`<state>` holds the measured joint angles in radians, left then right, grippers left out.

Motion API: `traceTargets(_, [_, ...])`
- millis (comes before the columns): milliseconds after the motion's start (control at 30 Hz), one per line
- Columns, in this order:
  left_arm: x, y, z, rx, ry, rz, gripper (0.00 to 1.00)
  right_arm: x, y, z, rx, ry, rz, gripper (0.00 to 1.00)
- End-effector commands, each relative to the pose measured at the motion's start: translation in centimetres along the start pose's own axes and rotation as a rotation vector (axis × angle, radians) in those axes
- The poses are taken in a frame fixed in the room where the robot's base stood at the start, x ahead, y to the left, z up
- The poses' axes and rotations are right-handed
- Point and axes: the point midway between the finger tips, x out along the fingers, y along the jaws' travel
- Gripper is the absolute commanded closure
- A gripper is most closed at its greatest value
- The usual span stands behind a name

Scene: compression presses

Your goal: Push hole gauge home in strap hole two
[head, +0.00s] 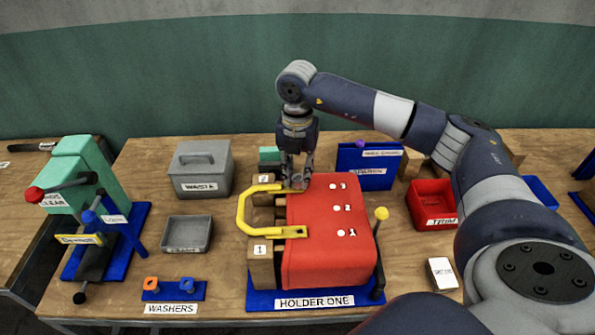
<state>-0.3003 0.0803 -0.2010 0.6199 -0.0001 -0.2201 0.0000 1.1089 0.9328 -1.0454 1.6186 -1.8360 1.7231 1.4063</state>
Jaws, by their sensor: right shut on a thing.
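The yellow strap (242,213) is a bent bar at the left side of a red block (330,262) on the holder marked HOLDER ONE. Its near end lies by the label 1 and shows a small dark hole; its far end lies by the label 2. My right gripper (297,182) points down over the far end, by the label 2, shut on the hole gauge. The fingers hide most of the gauge and strap hole two, so how deep the gauge sits cannot be seen. My left gripper is not in view.
A yellow-knobbed lever (381,214) stands right of the red block. Behind are a grey waste box (200,170) and a blue rack (352,181) with a purple piece. A grey tray (187,234), a washers stand (174,291) and a green press (75,172) are left; a red bin (430,197) is right.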

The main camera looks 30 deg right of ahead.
Motion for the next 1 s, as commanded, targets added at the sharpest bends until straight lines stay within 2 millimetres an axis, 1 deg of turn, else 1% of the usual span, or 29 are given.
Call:
traceTargets(433, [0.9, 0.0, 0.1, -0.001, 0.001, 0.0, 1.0, 1.2, 0.0, 0.0, 0.0, 0.0, 0.0, 1.0])
traceTargets(467, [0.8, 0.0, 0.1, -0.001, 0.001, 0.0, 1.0, 1.1, 0.0, 0.0, 0.0, 0.0, 0.0, 0.69])
traceTargets(500, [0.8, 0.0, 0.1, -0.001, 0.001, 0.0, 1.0, 1.1, 0.0, 0.0, 0.0, 0.0, 0.0, 0.6])
traceTargets(533, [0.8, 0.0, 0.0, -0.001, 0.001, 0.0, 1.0, 1.1, 0.0, 0.0, 0.0, 0.0, 0.0, 0.53])
traceTargets(867, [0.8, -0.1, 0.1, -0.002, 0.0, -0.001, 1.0, 1.0, 0.0, 0.0, 0.0, 0.0, 0.0, 0.52])
traceTargets(1000, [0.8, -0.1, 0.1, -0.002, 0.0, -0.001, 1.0, 0.0, 0.0, 0.0, 0.0, -0.001, 0.001, 0.52])
